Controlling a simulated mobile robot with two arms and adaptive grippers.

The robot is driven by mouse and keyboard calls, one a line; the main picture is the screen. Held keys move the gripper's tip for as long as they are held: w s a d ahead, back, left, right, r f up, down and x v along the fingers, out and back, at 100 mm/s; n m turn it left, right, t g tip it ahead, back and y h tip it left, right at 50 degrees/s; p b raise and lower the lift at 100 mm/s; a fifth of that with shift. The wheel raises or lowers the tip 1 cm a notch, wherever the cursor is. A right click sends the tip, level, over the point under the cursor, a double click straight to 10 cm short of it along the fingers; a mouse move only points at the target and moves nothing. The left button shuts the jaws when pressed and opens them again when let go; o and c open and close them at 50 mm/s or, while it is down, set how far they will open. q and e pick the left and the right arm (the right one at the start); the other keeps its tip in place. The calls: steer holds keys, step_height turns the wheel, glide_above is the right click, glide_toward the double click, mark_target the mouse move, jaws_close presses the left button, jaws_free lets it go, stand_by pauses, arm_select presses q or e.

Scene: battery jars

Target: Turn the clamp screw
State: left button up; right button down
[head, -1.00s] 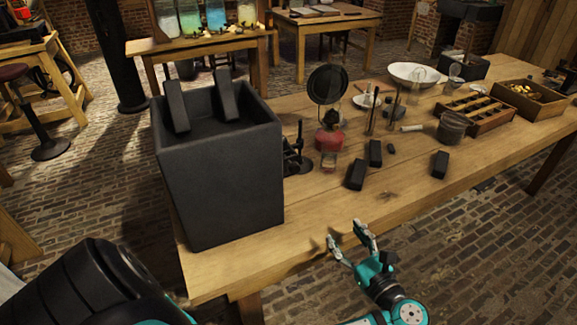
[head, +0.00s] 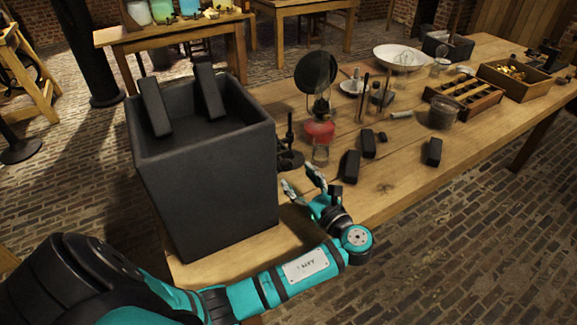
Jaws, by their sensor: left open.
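A small dark metal stand with a clamp (head: 289,143) is on the table just right of the big dark jar. Its screw is too small and dark to make out. My left gripper (head: 301,181) is open and empty, with its two fingers spread and pointing up the picture towards the stand's base. A gap seems to show between the fingertips and the stand, but I cannot tell the depth. The big dark square jar (head: 207,180) stands at the table's left end, with two black plates (head: 156,106) leaning in its top. My right gripper is not in view.
A red lamp (head: 319,130) with a round dark reflector stands right of the clamp. Several black blocks (head: 351,166) lie near it. A white bowl (head: 400,57) and wooden trays (head: 463,100) are farther right. The table's front edge is bare.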

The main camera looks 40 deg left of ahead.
mark_target(289, 167)
arm_select(q)
steer(key=x, duration=0.4)
steer(key=shift+w+a, duration=0.1)
steer(key=shift+a, duration=0.15)
steer(key=shift+w+a, duration=0.2)
steer(key=shift+a, duration=0.3)
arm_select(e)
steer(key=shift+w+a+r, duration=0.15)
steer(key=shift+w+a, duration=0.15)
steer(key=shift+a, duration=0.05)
arm_select(q)
steer(key=shift+c, duration=0.7)
jaws_close()
steer(key=shift+r+p, duration=0.15)
steer(key=shift+p, duration=0.65)
steer(key=m+p, duration=0.5)
steer(key=p, duration=0.3)
steer(key=shift+r+p, duration=0.1)
steer(key=shift+p, duration=0.3)
steer(key=shift+f+m+p, duration=0.25)
steer(key=shift+m+p, duration=0.75)
steer(key=shift+p, duration=0.1)
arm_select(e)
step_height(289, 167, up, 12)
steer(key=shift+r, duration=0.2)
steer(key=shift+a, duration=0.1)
